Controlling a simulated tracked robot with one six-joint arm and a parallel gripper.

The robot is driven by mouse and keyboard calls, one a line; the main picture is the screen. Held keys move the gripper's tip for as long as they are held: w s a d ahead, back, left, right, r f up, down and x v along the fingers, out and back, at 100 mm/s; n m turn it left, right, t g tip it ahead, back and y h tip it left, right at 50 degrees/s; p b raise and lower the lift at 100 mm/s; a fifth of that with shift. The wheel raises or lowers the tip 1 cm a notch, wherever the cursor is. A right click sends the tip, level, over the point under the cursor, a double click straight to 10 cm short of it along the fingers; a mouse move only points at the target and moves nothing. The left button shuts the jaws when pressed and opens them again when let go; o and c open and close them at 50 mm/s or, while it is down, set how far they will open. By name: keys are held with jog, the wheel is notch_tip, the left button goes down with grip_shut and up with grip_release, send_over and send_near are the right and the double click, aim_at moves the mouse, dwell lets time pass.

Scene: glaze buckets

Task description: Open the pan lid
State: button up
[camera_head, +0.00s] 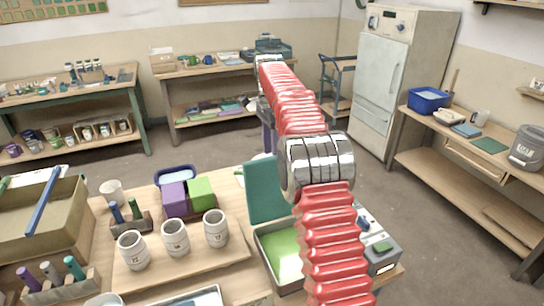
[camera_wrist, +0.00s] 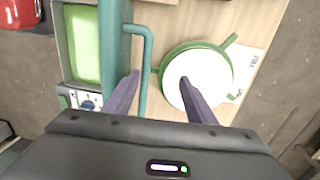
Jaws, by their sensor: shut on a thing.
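The pan (camera_head: 260,246) is a grey rectangular box with a light green inside, on the front table. Its teal lid (camera_head: 264,190) stands up steeply at the far edge, and the green inside is exposed. In the wrist view the pan (camera_wrist: 84,45) is at upper left, with the lid (camera_wrist: 114,40) seen nearly edge-on beside it. A bent teal handle (camera_wrist: 149,50) sticks out from the lid. My gripper (camera_wrist: 160,76) has its two purple fingers on either side of the handle, shut on it. The exact contact is hard to see.
A round white-topped pot with a green rim (camera_wrist: 197,78) lies close to my right finger. A grey control box (camera_head: 376,240) adjoins the pan. Cups (camera_head: 175,237), purple and green blocks (camera_head: 201,193) and a wooden bin (camera_head: 35,225) stand left.

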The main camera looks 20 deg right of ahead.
jog(key=shift+w+r, duration=0.15)
jog(key=shift+r, duration=0.95)
jog(key=shift+w+r, duration=0.15)
jog(key=shift+r, duration=0.95)
jog(key=shift+c, duration=0.5)
jog(key=shift+r, duration=0.1)
jog(key=shift+s+r, duration=0.1)
